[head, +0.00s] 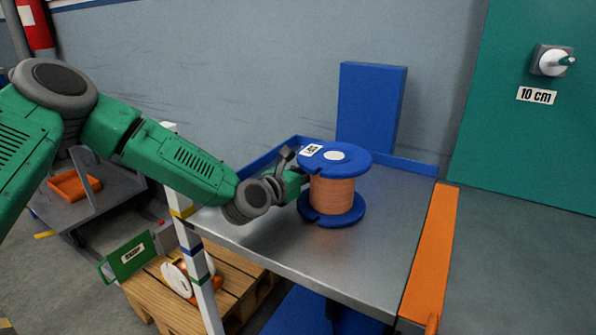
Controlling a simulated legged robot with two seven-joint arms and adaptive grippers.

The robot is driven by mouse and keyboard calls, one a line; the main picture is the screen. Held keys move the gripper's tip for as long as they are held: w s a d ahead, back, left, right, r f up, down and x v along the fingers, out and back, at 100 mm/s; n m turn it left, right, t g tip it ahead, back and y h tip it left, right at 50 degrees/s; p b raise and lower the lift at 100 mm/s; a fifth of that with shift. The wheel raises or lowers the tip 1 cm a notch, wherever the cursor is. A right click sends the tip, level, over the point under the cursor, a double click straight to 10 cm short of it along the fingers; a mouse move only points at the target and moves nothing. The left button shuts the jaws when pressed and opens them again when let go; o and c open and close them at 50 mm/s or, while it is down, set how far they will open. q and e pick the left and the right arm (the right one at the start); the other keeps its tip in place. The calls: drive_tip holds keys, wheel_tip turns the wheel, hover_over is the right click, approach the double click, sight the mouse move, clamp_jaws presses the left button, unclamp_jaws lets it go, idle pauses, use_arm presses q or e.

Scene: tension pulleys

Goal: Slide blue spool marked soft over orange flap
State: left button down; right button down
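A blue spool (348,163) wound with orange-brown line stands upright on the grey metal table top (375,250). A small white label is on its upper flange; its turned lettering is too small to read surely. The orange flap (430,255) runs along the table's right edge, with bare metal between it and the spool. My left gripper (295,178) is at the spool's left side, between the flange heights, close to or touching it. Its fingers are partly hidden by the spool and wrist, so its opening is unclear. My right gripper is not in view.
A blue rim (405,165) borders the table's back, with a blue panel (370,105) behind. A white post (205,290) with coloured bands stands at the front left. The table right of the spool is clear.

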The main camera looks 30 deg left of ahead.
use_arm(q)
drive_tip(key=shift+s+d, duration=0.1)
drive_tip(key=shift+d, duration=0.45)
drive_tip(key=shift+s+d+b, duration=0.15)
drive_tip(key=shift+d+b, duration=0.15)
drive_tip(key=shift+d, duration=1.7)
drive_tip(key=shift+s+d+b, duration=0.15)
drive_tip(key=shift+d+b, duration=0.1)
drive_tip(key=shift+d, duration=1.75)
drive_tip(key=shift+s+d+b, duration=0.15)
drive_tip(key=shift+d+b, duration=0.15)
drive_tip(key=shift+d, duration=1.7)
drive_tip(key=shift+s+d+b, duration=0.1)
drive_tip(key=shift+d+b, duration=0.15)
drive_tip(key=shift+d, duration=1.7)
drive_tip(key=shift+d, duration=0.1)
drive_tip(key=shift+s+d+b, duration=0.2)
drive_tip(key=shift+d+b, duration=0.05)
drive_tip(key=shift+d, duration=1.7)
drive_tip(key=shift+s+d+b, duration=0.15)
drive_tip(key=shift+d+b, duration=0.1)
drive_tip(key=shift+d, duration=1.7)
drive_tip(key=shift+s+d+b, duration=0.2)
drive_tip(key=shift+d+b, duration=0.05)
drive_tip(key=shift+d, duration=1.8)
drive_tip(key=shift+s+d+b, duration=0.15)
drive_tip(key=shift+d+b, duration=0.1)
drive_tip(key=shift+d, duration=1.75)
